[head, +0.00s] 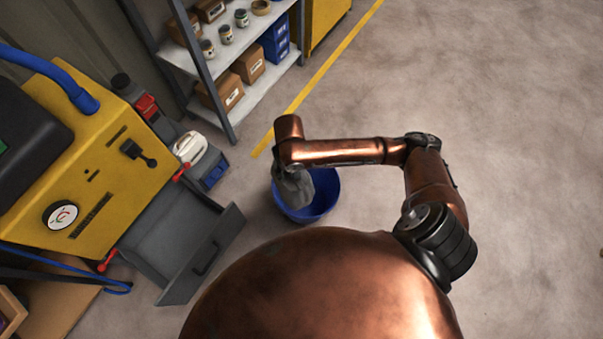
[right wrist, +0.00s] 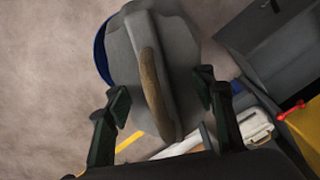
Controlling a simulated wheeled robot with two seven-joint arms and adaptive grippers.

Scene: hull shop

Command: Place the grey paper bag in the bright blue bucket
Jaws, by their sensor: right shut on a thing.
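The grey paper bag (head: 293,188), with a tan handle, hangs under the end of my right arm in the head view. It overlaps the left part of the bright blue bucket (head: 326,192), which stands on the floor. In the right wrist view the bag (right wrist: 185,65) fills the middle, between the dark fingers of my right gripper (right wrist: 161,94), which is shut on it. A blue rim of the bucket (right wrist: 101,52) shows behind the bag. I cannot tell how far the bag is above or inside the bucket. My left gripper is not in view.
A yellow machine (head: 95,160) with an open grey drawer (head: 172,236) stands left of the bucket. A shelf (head: 252,92) with boxes and tins is behind. A white and grey case (head: 190,147) lies near the drawer. Floor to the right is clear.

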